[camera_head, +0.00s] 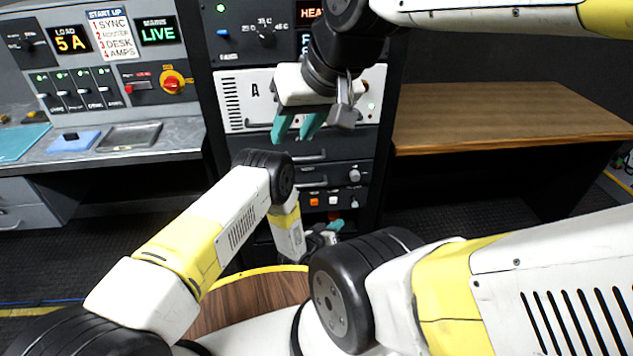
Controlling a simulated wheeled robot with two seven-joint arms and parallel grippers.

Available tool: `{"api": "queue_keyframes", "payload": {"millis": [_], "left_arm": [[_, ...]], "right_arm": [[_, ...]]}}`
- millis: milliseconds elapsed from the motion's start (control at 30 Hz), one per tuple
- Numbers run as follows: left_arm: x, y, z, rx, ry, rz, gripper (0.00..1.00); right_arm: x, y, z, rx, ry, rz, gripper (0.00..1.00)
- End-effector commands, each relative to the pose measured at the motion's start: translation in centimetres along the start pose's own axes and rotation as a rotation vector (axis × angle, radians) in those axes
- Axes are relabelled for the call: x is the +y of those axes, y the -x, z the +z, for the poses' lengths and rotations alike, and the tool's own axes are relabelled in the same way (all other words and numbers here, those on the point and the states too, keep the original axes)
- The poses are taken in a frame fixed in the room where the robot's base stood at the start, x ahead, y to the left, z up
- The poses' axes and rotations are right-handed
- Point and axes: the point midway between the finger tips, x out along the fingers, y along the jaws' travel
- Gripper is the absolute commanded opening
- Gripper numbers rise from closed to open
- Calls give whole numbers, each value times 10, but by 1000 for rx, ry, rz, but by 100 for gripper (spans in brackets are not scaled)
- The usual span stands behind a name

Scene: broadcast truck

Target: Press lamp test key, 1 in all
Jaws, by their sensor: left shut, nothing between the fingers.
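The lamp test key cannot be told apart, as no key label is readable. A row of small square keys, one orange (314,201) and one white (333,200), sits low on the middle rack. My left gripper (336,226) is small and partly hidden low in front of the rack, just below these keys. Its teal fingers look together and empty; I cannot tell whether they touch anything. My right gripper (298,127) hangs in front of the white rack unit marked A (250,102). Its two teal fingers point down, apart and empty.
A wooden desk (480,115) stands right. My arms cover much of the foreground.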

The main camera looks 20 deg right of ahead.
Motion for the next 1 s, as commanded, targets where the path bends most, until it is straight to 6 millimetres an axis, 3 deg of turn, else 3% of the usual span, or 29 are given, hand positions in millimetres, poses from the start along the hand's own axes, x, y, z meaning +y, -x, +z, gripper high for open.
{"api": "queue_keyframes", "payload": {"millis": [500,1000], "left_arm": [[-34,-47,-34,2,0,0,0],[-40,-55,-40,0,-1,0,0]], "right_arm": [[0,0,0,0,0,0,36],[0,0,0,0,0,0,36]]}}
